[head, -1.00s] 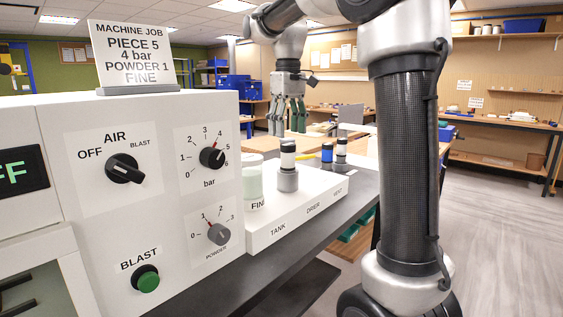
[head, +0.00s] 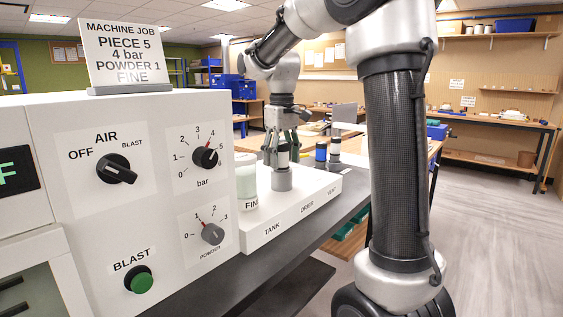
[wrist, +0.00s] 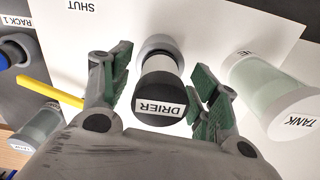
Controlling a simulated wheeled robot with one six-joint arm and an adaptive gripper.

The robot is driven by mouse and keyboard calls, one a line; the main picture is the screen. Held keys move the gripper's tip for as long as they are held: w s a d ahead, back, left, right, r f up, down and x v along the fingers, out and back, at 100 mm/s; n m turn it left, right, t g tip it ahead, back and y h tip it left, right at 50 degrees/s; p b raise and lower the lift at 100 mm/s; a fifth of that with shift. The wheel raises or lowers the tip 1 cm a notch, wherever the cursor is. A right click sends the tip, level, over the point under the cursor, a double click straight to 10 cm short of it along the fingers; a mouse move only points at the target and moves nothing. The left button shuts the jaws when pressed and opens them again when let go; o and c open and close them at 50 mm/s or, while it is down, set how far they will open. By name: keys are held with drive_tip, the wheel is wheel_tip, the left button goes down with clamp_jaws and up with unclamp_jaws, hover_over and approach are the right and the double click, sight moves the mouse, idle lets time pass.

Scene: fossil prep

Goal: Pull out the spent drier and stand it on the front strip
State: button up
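The drier (wrist: 160,108), a small cylinder with a black cap lettered DRIER, stands upright in a grey socket (head: 282,181) on the white block (head: 265,232), at the DRIER label. My gripper (wrist: 160,82) is open, with its green-padded fingers on either side of the drier. Gaps show between the pads and the drier in the wrist view. In the head view my gripper (head: 281,152) is lowered over the drier and partly hides it. The dark bench surface (head: 300,235) along the front of the white block is bare.
The pale green tank (head: 246,182) stands close left of the drier, and right of it in the wrist view (wrist: 262,88). A blue-and-dark cylinder (head: 321,155) and a black-and-white one (head: 335,150) stand beyond. The machine panel (head: 150,225) bounds the left.

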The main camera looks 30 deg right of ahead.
clamp_jaws()
drive_tip(key=shift+r, duration=0.1)
drive_tip(key=shift+r, duration=0.55)
drive_tip(key=shift+r, duration=4)
drive_tip(key=shift+r, duration=2.5)
